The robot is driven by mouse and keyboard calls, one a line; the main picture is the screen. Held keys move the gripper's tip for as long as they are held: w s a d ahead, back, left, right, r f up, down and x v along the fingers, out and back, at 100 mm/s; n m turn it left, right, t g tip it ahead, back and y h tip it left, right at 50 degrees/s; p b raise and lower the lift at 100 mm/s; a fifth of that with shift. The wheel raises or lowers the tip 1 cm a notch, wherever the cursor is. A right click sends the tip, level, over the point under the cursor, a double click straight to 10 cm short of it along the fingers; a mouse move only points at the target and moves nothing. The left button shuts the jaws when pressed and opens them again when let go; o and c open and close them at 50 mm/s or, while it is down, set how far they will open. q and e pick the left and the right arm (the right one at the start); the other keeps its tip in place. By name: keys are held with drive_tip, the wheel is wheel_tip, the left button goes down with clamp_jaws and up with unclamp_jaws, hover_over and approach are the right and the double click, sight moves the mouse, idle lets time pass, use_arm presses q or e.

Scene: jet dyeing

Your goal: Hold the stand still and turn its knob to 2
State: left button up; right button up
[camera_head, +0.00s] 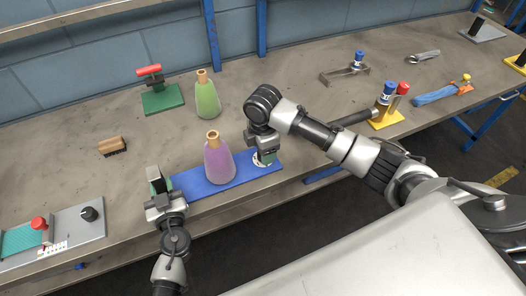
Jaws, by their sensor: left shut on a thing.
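The stand is a long blue base (203,187) lying near the front of the bench. A purple flask (219,161) with a tan stopper stands upright on it. My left gripper (157,188) is at the left end of the base and shut on the stand there. My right gripper (262,151) points down at the right end of the base. It is over a white dial (267,161), which shows only partly. The knob and its setting are hidden behind the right gripper, and I cannot tell whether its fingers are shut.
A green flask (207,98) and a green base with a red handle (160,95) stand behind. A brush (112,146) lies at left. A grey panel with a black knob (89,214) sits at the front left. Yellow-based fixtures (386,121) are to the right, near my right arm.

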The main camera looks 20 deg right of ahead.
drive_tip(key=shift+f, duration=0.95)
drive_tip(key=shift+c, duration=0.2)
drive_tip(key=c, duration=0.9)
